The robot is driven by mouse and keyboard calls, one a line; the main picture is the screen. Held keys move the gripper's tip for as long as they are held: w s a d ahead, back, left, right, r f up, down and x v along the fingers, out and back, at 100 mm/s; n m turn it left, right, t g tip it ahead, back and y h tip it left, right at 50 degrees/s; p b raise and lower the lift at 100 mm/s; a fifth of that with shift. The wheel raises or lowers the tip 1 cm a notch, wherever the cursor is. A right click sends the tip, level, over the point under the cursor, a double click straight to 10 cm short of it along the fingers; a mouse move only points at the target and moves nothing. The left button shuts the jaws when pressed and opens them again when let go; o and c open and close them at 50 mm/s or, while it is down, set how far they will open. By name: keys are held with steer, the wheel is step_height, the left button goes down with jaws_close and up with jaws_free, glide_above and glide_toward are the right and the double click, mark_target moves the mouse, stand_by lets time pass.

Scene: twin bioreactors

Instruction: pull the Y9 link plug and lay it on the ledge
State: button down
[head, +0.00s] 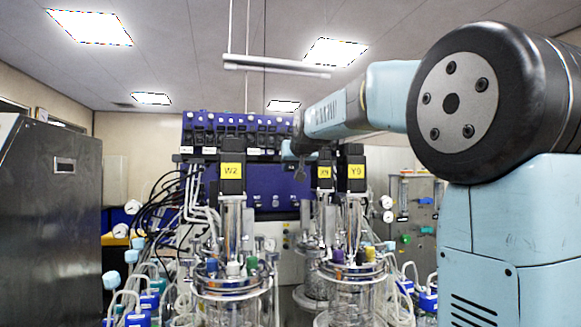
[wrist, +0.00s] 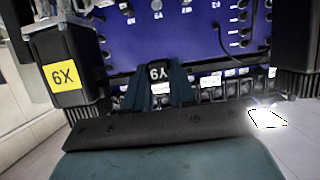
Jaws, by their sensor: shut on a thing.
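My gripper (wrist: 160,84) is shut on the Y9 link plug (wrist: 158,73), whose dark body with a white "Y9" mark shows upside down between the two teal fingers in the wrist view. In the head view my gripper (head: 291,150) reaches the blue panel (head: 275,190) behind the bioreactors; the plug is too small to make out there. Whether the plug is still seated in a socket cannot be told. A row of dark fittings with white labels (wrist: 212,82) runs along the panel beside the plug. I cannot clearly pick out the ledge.
Black motor heads with yellow labels W2 (head: 232,171), X9 (head: 324,171) and Y9 (head: 351,172) stand in front of the panel. Black cables hang at left.

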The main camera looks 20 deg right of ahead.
steer(key=shift+s, duration=1.1)
steer(key=shift+a+f, duration=0.1)
